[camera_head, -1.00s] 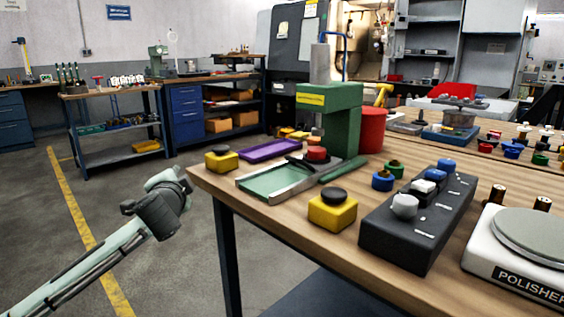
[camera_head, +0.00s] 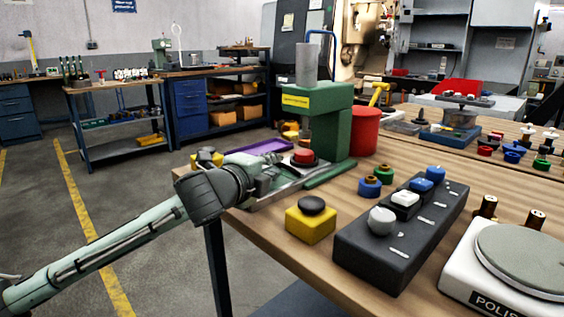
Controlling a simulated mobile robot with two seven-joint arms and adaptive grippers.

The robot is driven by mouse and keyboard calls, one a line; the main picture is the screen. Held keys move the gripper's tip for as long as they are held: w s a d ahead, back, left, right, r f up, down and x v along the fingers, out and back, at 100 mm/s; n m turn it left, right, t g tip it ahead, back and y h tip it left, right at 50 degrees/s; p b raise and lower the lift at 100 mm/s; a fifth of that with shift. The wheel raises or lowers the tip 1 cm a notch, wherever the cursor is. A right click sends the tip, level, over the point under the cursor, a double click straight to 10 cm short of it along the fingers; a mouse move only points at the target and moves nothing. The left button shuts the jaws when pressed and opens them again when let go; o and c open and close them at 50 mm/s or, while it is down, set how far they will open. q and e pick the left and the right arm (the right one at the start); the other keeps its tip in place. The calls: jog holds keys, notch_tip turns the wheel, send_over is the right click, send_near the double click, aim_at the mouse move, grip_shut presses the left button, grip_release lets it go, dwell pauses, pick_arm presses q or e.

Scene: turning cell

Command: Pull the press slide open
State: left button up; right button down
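The green press (camera_head: 324,118) stands on the wooden bench, with a yellow label on its head and a grey ram above. Its slide (camera_head: 290,187) lies at the foot of the press, and a metal rail of it shows. My forearm and wrist cover most of the slide. A red round piece on a dark base (camera_head: 304,156) sits at the press end. My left gripper (camera_head: 270,158) is over the slide area, beside the red piece. Its fingers are small and partly hidden by my wrist, so I cannot tell their opening or any contact. My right gripper is out of view.
Two yellow boxes with black buttons, one in front (camera_head: 311,226) and one behind my wrist (camera_head: 206,157), flank the slide. A dark control box (camera_head: 376,246), a polisher (camera_head: 470,284), a purple tray (camera_head: 262,147) and a red cylinder (camera_head: 365,136) share the bench.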

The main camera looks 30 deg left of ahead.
aim_at(278, 164)
pick_arm(q)
jog(key=shift+x, duration=1.9)
grip_shut()
